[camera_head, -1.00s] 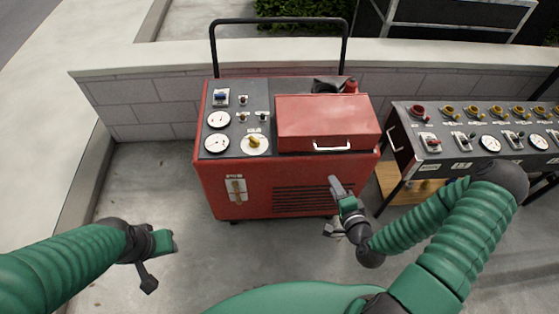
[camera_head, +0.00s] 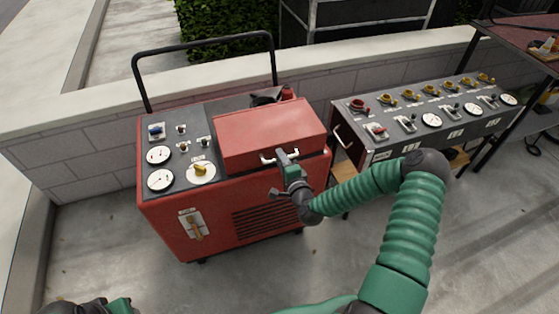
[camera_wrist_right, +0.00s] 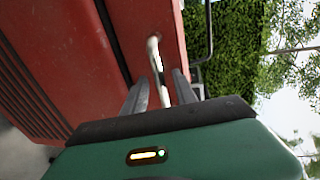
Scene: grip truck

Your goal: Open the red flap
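The red flap (camera_head: 270,129) is a box-like lid on top of the red cart (camera_head: 185,228), and it is closed. Its white handle (camera_head: 268,160) is on the front face; it also shows in the right wrist view (camera_wrist_right: 154,58). My right gripper (camera_head: 284,158) is at the handle. In the right wrist view its two fingers (camera_wrist_right: 157,88) are apart, with the handle between them. I cannot tell whether they touch it. My left gripper (camera_head: 112,307) is at the bottom left of the head view, mostly cut off, away from the cart.
The cart's top carries gauges (camera_head: 160,180), a yellow knob (camera_head: 200,169) and a black push bar (camera_head: 205,45). A second control panel (camera_head: 430,118) with several knobs stands close on the right. A low wall (camera_head: 80,150) runs behind. Concrete floor lies clear in front.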

